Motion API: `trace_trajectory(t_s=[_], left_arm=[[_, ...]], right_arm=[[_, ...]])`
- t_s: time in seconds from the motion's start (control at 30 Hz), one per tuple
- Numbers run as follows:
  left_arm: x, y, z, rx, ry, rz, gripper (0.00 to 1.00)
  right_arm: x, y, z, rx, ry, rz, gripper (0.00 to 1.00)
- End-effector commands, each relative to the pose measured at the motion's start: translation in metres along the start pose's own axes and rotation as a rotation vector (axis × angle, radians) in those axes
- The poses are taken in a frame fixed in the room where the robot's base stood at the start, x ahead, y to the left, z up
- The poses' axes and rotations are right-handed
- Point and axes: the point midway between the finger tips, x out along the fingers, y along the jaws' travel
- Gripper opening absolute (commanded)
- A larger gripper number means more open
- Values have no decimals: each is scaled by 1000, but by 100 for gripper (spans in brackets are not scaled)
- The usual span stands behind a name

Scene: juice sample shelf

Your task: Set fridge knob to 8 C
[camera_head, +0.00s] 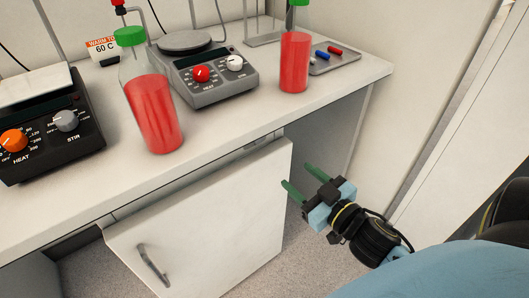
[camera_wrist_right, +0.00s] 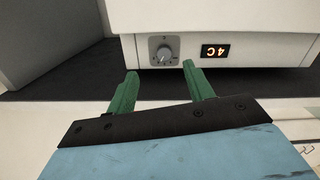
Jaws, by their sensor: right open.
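The fridge knob (camera_wrist_right: 164,53) is a grey dial on a pale panel in the right wrist view, seen upside down. The display (camera_wrist_right: 215,51) beside it reads 4C in orange, inverted. My right gripper (camera_head: 299,177) is below the counter, to the right of the white door (camera_head: 200,230); its green fingers point up and left. In the wrist view its fingertips (camera_wrist_right: 160,72) are spread, one on each side of the knob's position, with nothing between them. They appear short of the knob, not touching it. The knob is hidden in the head view. My left gripper is not in view.
The counter (camera_head: 225,125) above holds two red juice bottles (camera_head: 153,110) (camera_head: 295,62), a grey hotplate (camera_head: 213,83), a black hotplate (camera_head: 45,125) and a small tray (camera_head: 334,58). The white door stands open, its edge near my right gripper. Floor shows below.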

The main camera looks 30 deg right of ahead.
Motion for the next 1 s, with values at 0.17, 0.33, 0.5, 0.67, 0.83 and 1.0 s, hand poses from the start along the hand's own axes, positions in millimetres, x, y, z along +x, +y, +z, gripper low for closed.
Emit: trace_trajectory(t_s=[0.17,0.33,0.5,0.67,0.83,1.0], left_arm=[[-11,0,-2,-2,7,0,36],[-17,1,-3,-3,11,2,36],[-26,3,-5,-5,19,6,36],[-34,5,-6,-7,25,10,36],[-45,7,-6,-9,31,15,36],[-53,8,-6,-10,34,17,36]], right_arm=[[0,-2,-21,-3,53,-9,52],[18,-2,-24,-4,58,-11,52],[46,-2,-25,-5,58,-11,52],[72,-2,-26,-4,56,-10,52],[98,-3,-27,-4,55,-9,52],[118,-3,-27,-4,53,-9,52]])
